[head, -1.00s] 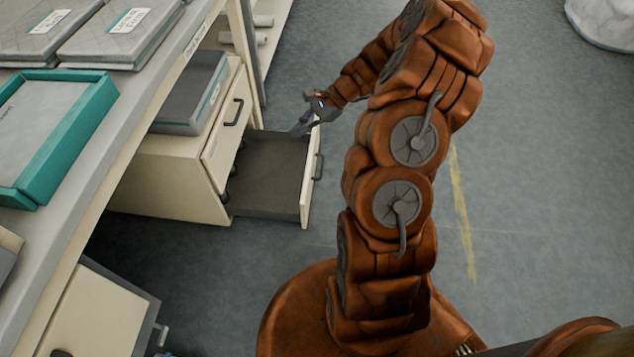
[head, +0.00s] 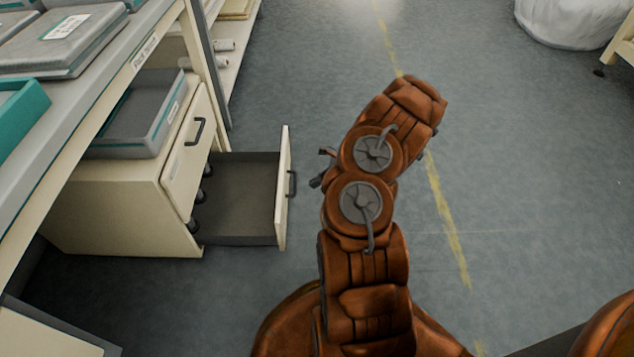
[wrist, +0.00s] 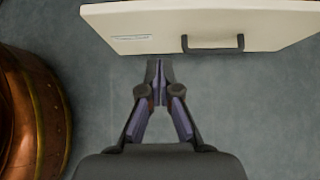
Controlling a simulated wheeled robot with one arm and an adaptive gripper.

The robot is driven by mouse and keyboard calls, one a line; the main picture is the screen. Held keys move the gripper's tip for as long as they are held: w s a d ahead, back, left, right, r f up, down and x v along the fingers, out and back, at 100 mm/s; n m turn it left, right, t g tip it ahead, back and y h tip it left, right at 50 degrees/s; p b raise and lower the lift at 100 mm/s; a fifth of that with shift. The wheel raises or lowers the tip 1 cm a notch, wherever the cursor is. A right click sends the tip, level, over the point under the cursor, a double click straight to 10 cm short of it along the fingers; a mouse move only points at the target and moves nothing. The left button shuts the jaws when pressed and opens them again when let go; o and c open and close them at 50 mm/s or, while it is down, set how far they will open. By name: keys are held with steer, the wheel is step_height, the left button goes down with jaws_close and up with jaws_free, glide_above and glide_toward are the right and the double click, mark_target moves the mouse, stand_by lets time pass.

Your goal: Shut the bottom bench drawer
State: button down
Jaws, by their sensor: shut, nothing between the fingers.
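The bottom bench drawer (head: 235,200) is pulled well out of the cream drawer unit (head: 120,205) under the bench. Its inside looks empty and dark. Its front panel (head: 283,190) has a dark bar handle and faces right, toward my arm. In the wrist view the drawer front (wrist: 150,22) spans the top, with its handle (wrist: 213,43) right of centre. My gripper (wrist: 158,68) is shut and empty, its fingertips pointing at the panel with a small gap in the picture, left of the handle. In the head view my gripper (head: 322,168) is mostly hidden behind my arm.
The upper drawer (head: 188,150) is shut. A grey tray (head: 140,125) sits on top of the unit. The bench top (head: 60,130) overhangs on the left. Open floor (head: 530,180) lies to the right, with a white wrapped roll (head: 570,20) at the back.

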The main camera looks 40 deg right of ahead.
steer(key=w+a+f+b, duration=0.4)
steer(key=w+a, duration=0.1)
steer(key=a, duration=0.1)
steer(key=shift+w+a+f, duration=0.25)
steer(key=shift+w+a, duration=0.05)
steer(key=shift+w, duration=0.05)
